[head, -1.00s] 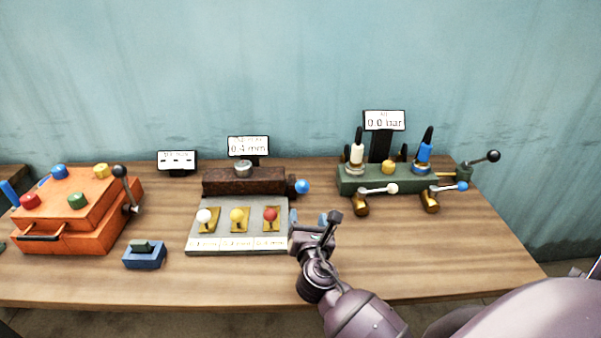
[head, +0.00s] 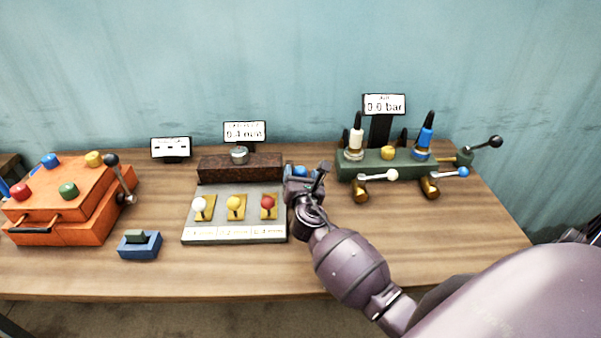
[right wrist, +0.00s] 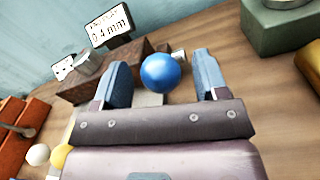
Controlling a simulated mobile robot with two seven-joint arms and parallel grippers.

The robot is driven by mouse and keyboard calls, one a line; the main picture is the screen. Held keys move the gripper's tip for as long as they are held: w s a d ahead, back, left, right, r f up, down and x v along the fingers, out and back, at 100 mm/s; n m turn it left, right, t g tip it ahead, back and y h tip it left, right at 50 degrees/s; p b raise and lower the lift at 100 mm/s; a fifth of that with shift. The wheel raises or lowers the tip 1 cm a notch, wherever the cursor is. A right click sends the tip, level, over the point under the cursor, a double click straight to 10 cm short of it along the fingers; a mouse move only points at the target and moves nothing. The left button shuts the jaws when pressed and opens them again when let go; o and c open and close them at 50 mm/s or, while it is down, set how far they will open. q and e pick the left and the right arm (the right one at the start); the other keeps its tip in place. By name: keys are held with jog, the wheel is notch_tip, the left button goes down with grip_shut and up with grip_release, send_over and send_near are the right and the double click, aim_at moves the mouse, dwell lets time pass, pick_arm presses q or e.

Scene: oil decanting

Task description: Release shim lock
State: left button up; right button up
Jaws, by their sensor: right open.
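The shim station is a rusty brown block (head: 215,168) behind a grey plate (head: 222,220) with white, yellow and red knobs. A display reading 0.4 mm (head: 245,132) stands behind it. A blue ball knob (right wrist: 160,73) sticks out from the block's right end. My right gripper (right wrist: 162,82) is open, with one blue-grey finger on each side of this knob in the right wrist view. I cannot tell whether either finger touches it. My left gripper is not in view.
An orange box (head: 68,205) with coloured knobs and a lever, and a small blue block (head: 139,246), stand on the left. A green valve manifold (head: 385,165) with levers and a 0.0 bar display (head: 384,104) stands at right. The table's front right (head: 460,240) is clear.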

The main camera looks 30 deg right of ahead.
jog(key=shift+w+d, duration=0.35)
jog(key=shift+w, duration=0.2)
jog(key=shift+c, duration=0.4)
grip_shut()
